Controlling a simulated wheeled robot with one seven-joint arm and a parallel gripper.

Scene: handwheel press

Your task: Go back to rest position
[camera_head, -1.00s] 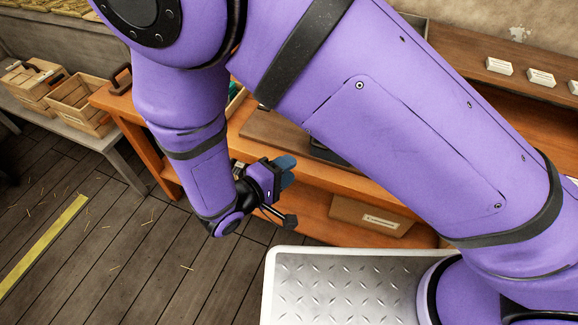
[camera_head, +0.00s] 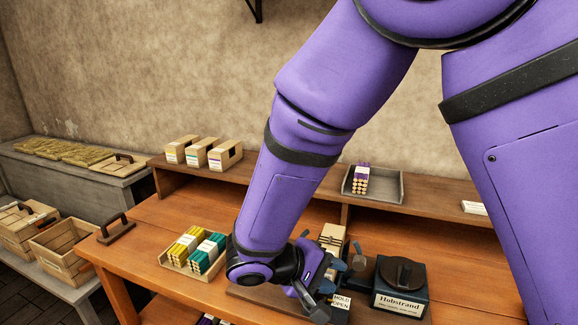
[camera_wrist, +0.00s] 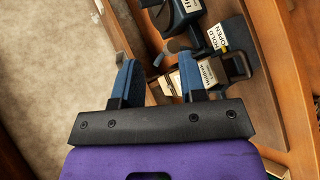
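My gripper (camera_head: 348,258) is over the wooden bench in the head view, at the end of my purple arm. In the wrist view its two blue fingers (camera_wrist: 158,78) stand apart with nothing held between them. A dark press-like device labelled Hobstrand (camera_head: 402,284) stands to the right of the gripper in the head view. A "HOLD OPEN" label (camera_head: 341,301) shows just below the gripper and in the wrist view (camera_wrist: 217,38), beyond the fingers. My gripper partly hides what the label belongs to. I cannot tell whether the fingers touch anything.
A tray (camera_head: 171,264) of yellow and teal bundles sits left of my gripper. Several boxes (camera_head: 197,153) and a grey tray (camera_head: 399,191) stand on the back shelf. Wooden crates (camera_head: 59,248) are at far left. The wall is behind the bench.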

